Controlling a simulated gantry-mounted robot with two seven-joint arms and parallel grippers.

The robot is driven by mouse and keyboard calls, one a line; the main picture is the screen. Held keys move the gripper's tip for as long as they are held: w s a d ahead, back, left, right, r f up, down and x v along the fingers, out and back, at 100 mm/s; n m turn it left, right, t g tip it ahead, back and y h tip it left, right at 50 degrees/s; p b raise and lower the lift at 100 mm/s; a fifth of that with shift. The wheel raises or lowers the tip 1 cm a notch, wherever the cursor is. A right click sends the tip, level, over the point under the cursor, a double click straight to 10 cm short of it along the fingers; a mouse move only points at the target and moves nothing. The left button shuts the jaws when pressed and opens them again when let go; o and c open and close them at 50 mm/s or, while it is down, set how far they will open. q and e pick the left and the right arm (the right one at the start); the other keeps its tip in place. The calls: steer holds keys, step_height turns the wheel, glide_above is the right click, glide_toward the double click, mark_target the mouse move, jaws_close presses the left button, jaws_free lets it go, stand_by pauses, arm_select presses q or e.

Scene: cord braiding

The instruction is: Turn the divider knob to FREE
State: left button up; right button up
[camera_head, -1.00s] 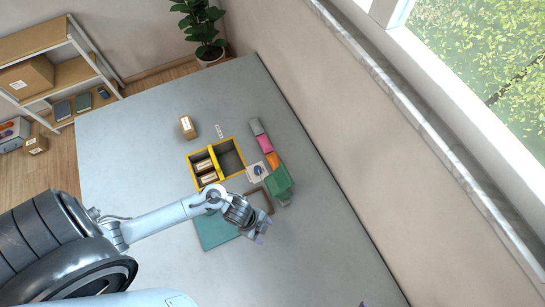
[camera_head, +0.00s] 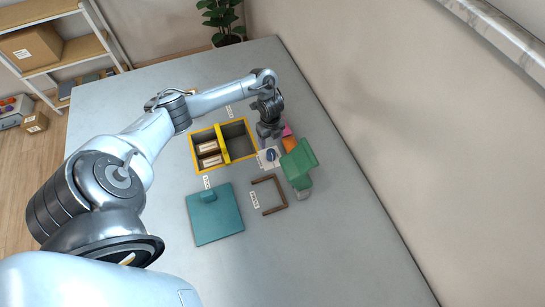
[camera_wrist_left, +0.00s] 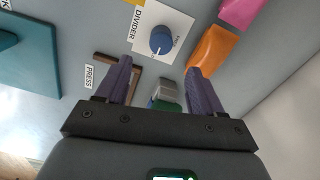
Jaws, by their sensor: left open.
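The divider knob (camera_wrist_left: 163,40) is a blue round knob on a white plate (camera_wrist_left: 174,23), beside a label reading DIVIDER (camera_wrist_left: 147,18). A short pale mark shows at its edge; the small lettering on the plate is too small to read. In the head view the knob (camera_head: 271,155) sits right of the yellow-rimmed box (camera_head: 222,126). My left gripper (camera_wrist_left: 159,66) is open and empty, its two purple fingers apart, with the knob beyond the gap between them. In the head view the left gripper (camera_head: 268,132) hangs just above the knob plate. My right gripper is not in view.
A green block-like object (camera_head: 298,160) stands close right of the knob. Orange (camera_wrist_left: 212,50) and pink (camera_wrist_left: 240,10) blocks lie beside the plate. A brown frame (camera_head: 284,193) and a teal board (camera_head: 215,223) lie in front. The table's front right is clear.

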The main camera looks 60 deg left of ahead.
mark_target(271, 152)
arm_select(q)
step_height(271, 152, down, 10)
steer(key=b, duration=0.3)
steer(key=shift+d+f, duration=0.1)
steer(key=shift+f, duration=0.15)
steer(key=shift+w, duration=0.1)
steer(key=c, duration=1)
steer(key=shift+r+n+p, duration=0.2)
steer(key=shift+n+p, duration=0.7)
steer(key=shift+p, duration=0.05)
steer(key=shift+c, duration=0.2)
steer(key=n+p, duration=0.2)
steer(key=shift+n, duration=0.3)
steer(key=n+p, duration=0.3)
steer(key=shift+n, duration=0.3)
steer(key=n+p, duration=0.3)
steer(key=n, duration=0.2)
steer(key=shift+w+f, duration=0.1)
steer(key=shift+f+n+p, duration=0.15)
steer(key=shift+n+p, duration=0.6)
steer(key=shift+n, duration=1.75)
